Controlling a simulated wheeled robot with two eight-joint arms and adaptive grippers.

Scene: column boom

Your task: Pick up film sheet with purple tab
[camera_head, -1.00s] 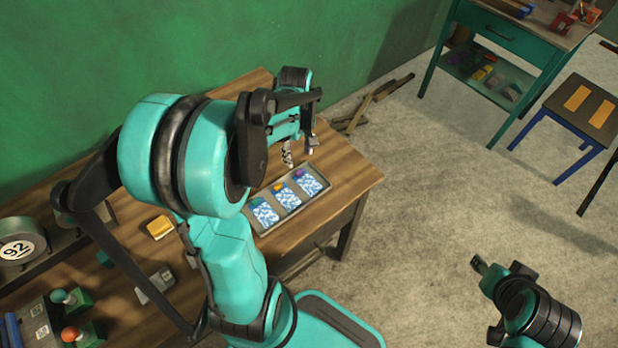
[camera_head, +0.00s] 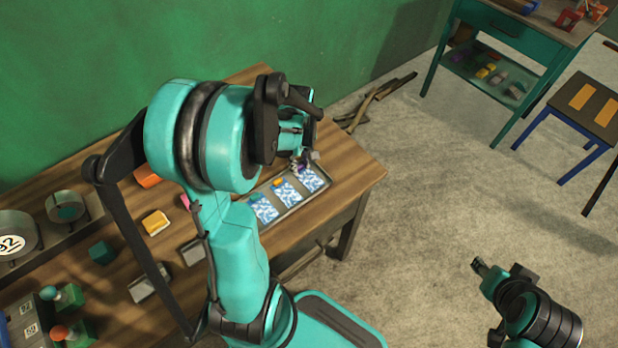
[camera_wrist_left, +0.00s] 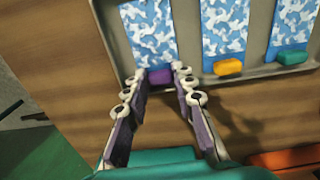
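The film sheet with purple tab (camera_head: 313,181) lies in a shallow grey tray (camera_head: 262,228), at the right end of a row of blue-and-white sheets. In the left wrist view this sheet (camera_wrist_left: 150,35) is at the left, its purple tab (camera_wrist_left: 159,76) over the tray's near rim. My left gripper (camera_wrist_left: 160,71) is open, with one fingertip on each side of the purple tab and a small gap showing. In the head view my left gripper (camera_head: 302,160) is low over that tab. My right gripper (camera_head: 480,265) is away over the floor; its opening is unclear.
Beside it lie a sheet with an orange tab (camera_head: 287,193) and one with a green tab (camera_head: 264,209). A yellow block (camera_head: 155,222), grey blocks and round tins share the wooden table. A green workbench (camera_head: 500,38) and stool (camera_head: 590,103) stand at the far right.

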